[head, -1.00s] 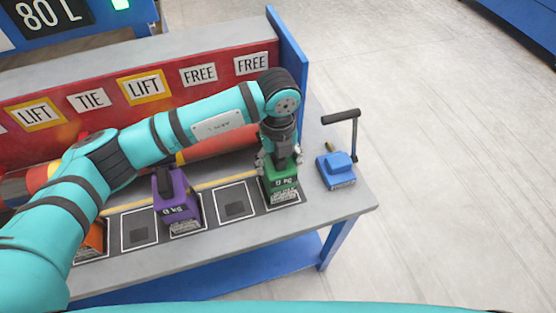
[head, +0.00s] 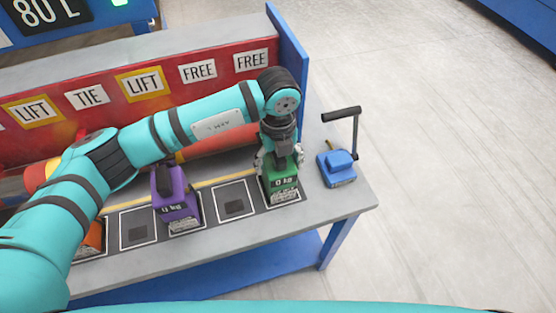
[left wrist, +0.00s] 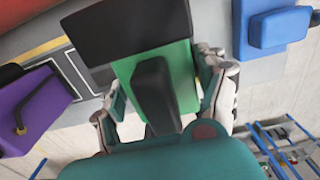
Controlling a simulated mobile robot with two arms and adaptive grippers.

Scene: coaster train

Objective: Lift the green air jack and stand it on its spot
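The green air jack (head: 282,184) stands upright on the rightmost marked spot of the dark strip, below a FREE sign. Its label reads 0 kg. My left gripper (head: 280,160) points down over it. In the left wrist view the fingers (left wrist: 163,110) lie on either side of the green jack (left wrist: 182,72), spread about as wide as its body, with its dark handle between them. They look open; contact with the sides is not clear. My right gripper is out of view.
A purple jack (head: 177,208) stands two spots left, with an empty spot (head: 234,202) between. An orange jack (head: 93,238) is partly hidden by my arm. A blue pump (head: 337,169) with an upright handle stands right. A red sign board (head: 215,95) lines the back.

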